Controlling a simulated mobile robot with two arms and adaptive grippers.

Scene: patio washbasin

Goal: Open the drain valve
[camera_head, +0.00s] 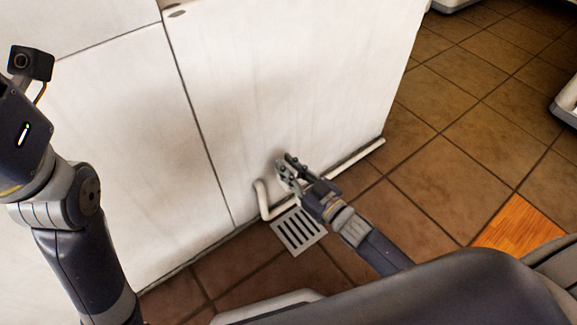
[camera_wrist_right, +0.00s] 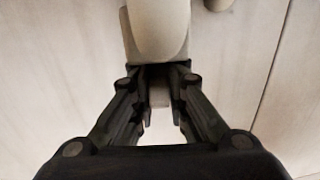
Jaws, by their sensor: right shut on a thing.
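My right gripper (camera_head: 286,172) is low against the white basin cabinet (camera_head: 265,80), just above the floor drain grate (camera_head: 298,230). In the right wrist view, its two dark fingers (camera_wrist_right: 158,80) come together at a cream, rounded part (camera_wrist_right: 158,30), which I take to be the drain valve. A small pale piece of it shows between the fingers, so the gripper is shut on it. In the head view the gripper hides the valve, and I cannot tell how far it is turned. My left arm is at the left edge; its fingers are out of view.
A white pipe (camera_head: 263,199) bends down beside the grate, and another length runs along the cabinet's foot to the right.

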